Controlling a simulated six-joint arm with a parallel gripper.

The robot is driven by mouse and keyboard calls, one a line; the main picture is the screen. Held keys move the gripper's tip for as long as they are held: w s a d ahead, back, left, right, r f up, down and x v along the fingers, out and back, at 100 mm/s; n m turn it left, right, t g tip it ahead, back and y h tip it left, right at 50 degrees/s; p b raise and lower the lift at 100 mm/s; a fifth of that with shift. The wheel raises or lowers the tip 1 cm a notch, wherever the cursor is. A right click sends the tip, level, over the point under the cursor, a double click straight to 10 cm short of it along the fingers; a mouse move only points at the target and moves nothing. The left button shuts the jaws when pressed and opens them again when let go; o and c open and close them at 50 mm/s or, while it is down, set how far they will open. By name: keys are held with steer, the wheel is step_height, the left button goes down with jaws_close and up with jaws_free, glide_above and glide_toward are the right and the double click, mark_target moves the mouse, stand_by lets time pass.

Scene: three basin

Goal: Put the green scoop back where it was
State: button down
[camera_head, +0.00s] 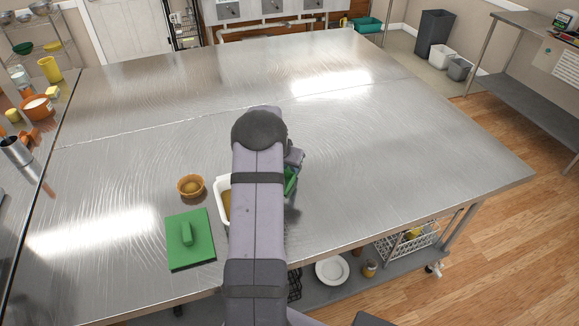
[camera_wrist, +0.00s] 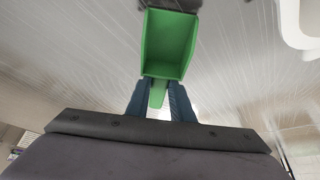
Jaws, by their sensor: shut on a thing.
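The green scoop (camera_wrist: 168,45) is in my gripper (camera_wrist: 158,94), its handle (camera_wrist: 158,93) between the two blue fingers and its hollow side facing the wrist camera. In the head view, only a part of the green scoop (camera_head: 290,180) shows to the right of my arm, over the steel table. My gripper is shut on the handle and partly hidden by my arm in the head view. A white basin (camera_head: 222,190) with brown contents stands left of the arm, its right part hidden. A white rim (camera_wrist: 289,28) shows at the wrist view's upper right.
A green lid-like board (camera_head: 190,255) with a raised handle lies left of the basin, near the table's front edge. A small orange-brown bowl (camera_head: 190,186) stands behind it. The steel table (camera_head: 420,130) is bare to the right and back.

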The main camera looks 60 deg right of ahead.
steer(key=shift+f, duration=0.2)
steer(key=c, duration=1.6)
jaws_free()
steer(key=shift+o, duration=0.2)
steer(key=shift+r, duration=0.1)
steer(key=shift+r, duration=0.15)
steer(key=b+v, duration=0.3)
steer(key=v, duration=0.9)
steer(key=shift+b, duration=0.3)
